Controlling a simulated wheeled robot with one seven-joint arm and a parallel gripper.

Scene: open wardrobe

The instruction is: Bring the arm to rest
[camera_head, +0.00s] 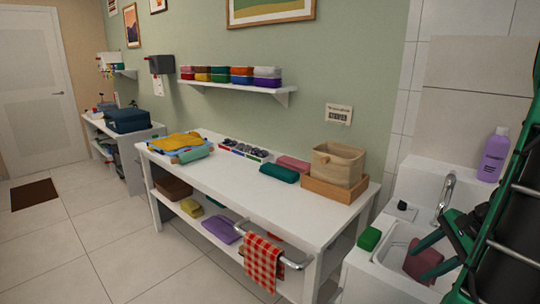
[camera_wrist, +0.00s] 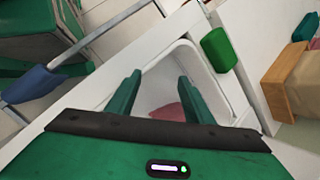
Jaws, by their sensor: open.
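My gripper (camera_head: 430,256) is at the right of the head view, over the white sink (camera_head: 390,254). In the wrist view its two green fingers (camera_wrist: 160,80) stand well apart, with nothing between their tips. A dark pink cloth-like thing (camera_head: 424,262) is in the sink, close to the fingers in the head view. It also shows in the wrist view (camera_wrist: 168,112), partly hidden behind my gripper. I cannot tell whether a finger touches it. My green and black arm fills the right edge of the head view.
A purple bottle (camera_head: 494,156) stands behind. The white table (camera_head: 290,200) carries a basket (camera_head: 338,164) and folded cloths; a red checked towel (camera_head: 263,262) hangs from its rail.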

